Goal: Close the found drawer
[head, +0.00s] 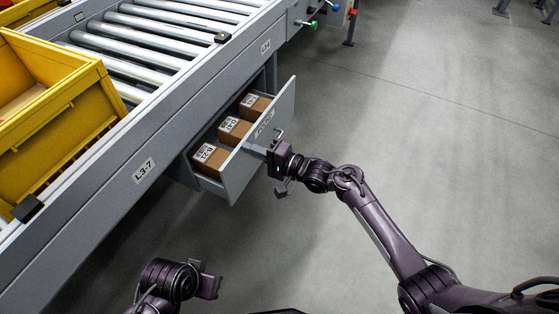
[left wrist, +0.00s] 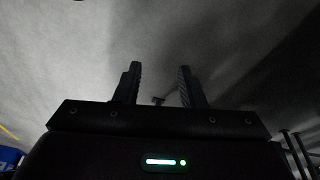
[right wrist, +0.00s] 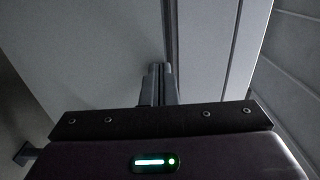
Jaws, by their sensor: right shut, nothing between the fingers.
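A grey drawer (head: 243,182) stands pulled out from under the roller conveyor in the head view. It holds three brown boxes with white labels, among them a near box (head: 209,156). A partly covered label (head: 264,124) is on its front panel. My right gripper (head: 250,149) is at the front panel, shut and empty; contact cannot be told for sure. In the right wrist view its closed fingers (right wrist: 158,85) point at pale grey panels. My left gripper (head: 211,281) is low in the head view, away from the drawer. Its fingers (left wrist: 160,88) are apart and empty over floor.
The conveyor (head: 145,172) with metal rollers runs diagonally above the drawer and carries a label reading L3-7. Yellow crates (head: 60,115) stand on it at the left. Green and blue knobs (head: 313,25) stick out at its far end. The grey floor (head: 440,140) at the right is clear.

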